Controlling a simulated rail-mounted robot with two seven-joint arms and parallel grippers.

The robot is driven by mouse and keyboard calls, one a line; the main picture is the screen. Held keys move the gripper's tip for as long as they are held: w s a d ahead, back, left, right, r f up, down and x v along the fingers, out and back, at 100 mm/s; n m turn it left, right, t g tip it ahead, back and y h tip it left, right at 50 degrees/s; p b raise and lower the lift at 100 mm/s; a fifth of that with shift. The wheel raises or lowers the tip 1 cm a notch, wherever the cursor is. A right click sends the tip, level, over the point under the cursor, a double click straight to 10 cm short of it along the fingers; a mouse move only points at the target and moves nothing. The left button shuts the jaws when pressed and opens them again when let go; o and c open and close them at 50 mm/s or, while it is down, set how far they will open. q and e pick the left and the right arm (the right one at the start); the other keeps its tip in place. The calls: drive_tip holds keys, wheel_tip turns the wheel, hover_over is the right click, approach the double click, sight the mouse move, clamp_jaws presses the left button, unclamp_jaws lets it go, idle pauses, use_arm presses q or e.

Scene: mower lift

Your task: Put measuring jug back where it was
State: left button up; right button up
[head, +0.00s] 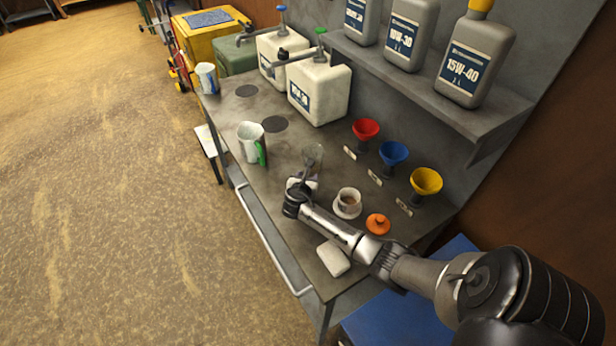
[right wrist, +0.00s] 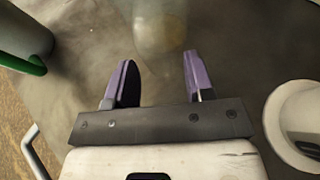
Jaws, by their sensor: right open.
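A pale measuring jug with a green handle (head: 250,143) stands upright on the workbench, near its front edge. Part of it shows at the upper left of the right wrist view (right wrist: 22,35). A second jug with a blue handle (head: 205,78) stands at the bench's far end. The frames do not show which jug is meant. My right gripper (right wrist: 154,80) is open and empty over the bench, right of the green-handled jug in the head view. A clear glass vessel (head: 312,157) stands just ahead of its fingers, apparently not between them. My left gripper is out of view.
Two dark round marks (head: 274,124) (head: 246,90) lie on the bench (head: 225,110). A cup on a saucer (head: 347,207), an orange lid (head: 378,223) and a white block (head: 333,258) are near my right arm. Coloured funnels (head: 394,153) and large canisters (head: 319,91) line the back.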

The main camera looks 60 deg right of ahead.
drive_tip(key=p+v, duration=0.1)
drive_tip(key=v, duration=0.8)
drive_tip(key=shift+p, duration=0.3)
drive_tip(key=shift+v, duration=0.9)
drive_tip(key=shift+s, duration=0.1)
drive_tip(key=m, duration=0.4)
drive_tip(key=shift+a+y, duration=0.25)
drive_tip(key=shift+y, duration=0.05)
drive_tip(key=a+m, duration=0.1)
drive_tip(key=m, duration=0.1)
drive_tip(key=a+r+m+y, duration=0.1)
drive_tip(key=m, duration=0.2)
drive_tip(key=shift+a, duration=0.1)
drive_tip(key=s+a+r+m+t+y, duration=0.1)
drive_tip(key=s+a+m+y, duration=0.15)
drive_tip(key=a+m, duration=0.35)
drive_tip(key=s+a+r+m+t+y, duration=0.1)
drive_tip(key=s+a+r+m+y, duration=0.2)
drive_tip(key=a, duration=0.4)
drive_tip(key=s+a+f+y, duration=0.1)
drive_tip(key=s+a+y, duration=0.1)
drive_tip(key=s, duration=0.4)
drive_tip(key=s+a+f+m+g+y, duration=0.1)
drive_tip(key=s+a+f+y, duration=0.1)
drive_tip(key=s+a, duration=0.3)
drive_tip(key=s+a+f+g+y, duration=0.1)
drive_tip(key=s+a, duration=0.3)
drive_tip(key=s, duration=0.5)
drive_tip(key=shift+f+y, duration=0.3)
drive_tip(key=shift+y, duration=0.25)
